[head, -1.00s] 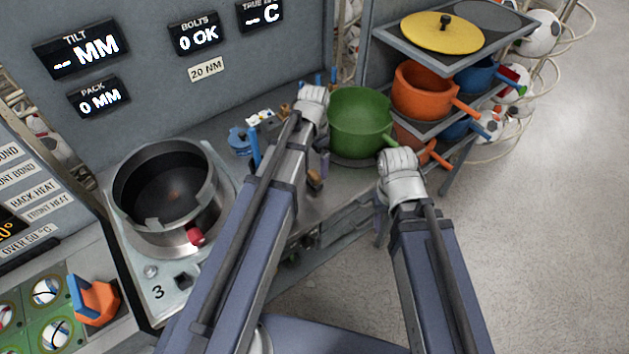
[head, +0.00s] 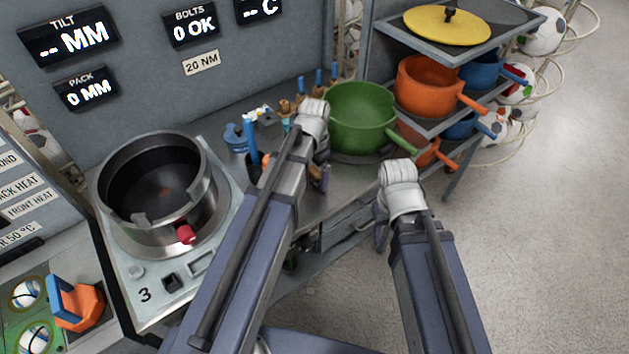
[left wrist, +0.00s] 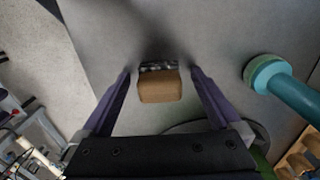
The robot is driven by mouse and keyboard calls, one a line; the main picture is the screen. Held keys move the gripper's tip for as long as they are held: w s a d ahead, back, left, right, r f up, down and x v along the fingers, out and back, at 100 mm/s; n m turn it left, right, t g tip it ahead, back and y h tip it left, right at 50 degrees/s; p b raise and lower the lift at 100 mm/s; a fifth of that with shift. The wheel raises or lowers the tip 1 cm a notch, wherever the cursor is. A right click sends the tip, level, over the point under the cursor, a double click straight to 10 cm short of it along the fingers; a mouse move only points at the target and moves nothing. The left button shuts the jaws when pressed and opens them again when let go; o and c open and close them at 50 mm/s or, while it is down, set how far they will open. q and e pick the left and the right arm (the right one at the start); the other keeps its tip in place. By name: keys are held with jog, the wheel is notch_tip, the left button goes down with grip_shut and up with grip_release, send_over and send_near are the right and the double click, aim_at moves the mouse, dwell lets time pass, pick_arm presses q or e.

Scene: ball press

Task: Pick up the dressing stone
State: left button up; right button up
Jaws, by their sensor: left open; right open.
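A small tan-brown block with a dark speckled grey strip along one side, which looks like the dressing stone (left wrist: 159,86), lies on the grey bench top in the left wrist view. My left gripper (left wrist: 160,78) is open, with its two purple fingers on either side of the block and gaps between. In the head view my left gripper (head: 321,178) is low over the bench, mostly hidden by its own arm, and the block cannot be made out there. My right gripper (head: 381,226) is open and empty, off the bench's front edge, partly hidden by its wrist.
A turquoise-handled tool (left wrist: 285,86) lies right of the block in the left wrist view. A green pot (head: 361,117) stands just beyond my left wrist. A round metal press pot (head: 158,190) is at left. A rack of orange and blue pots (head: 427,82) stands behind.

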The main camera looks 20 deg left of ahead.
pick_arm(q)
jog(key=shift+c, duration=0.2)
grip_shut()
dwell(0.6)
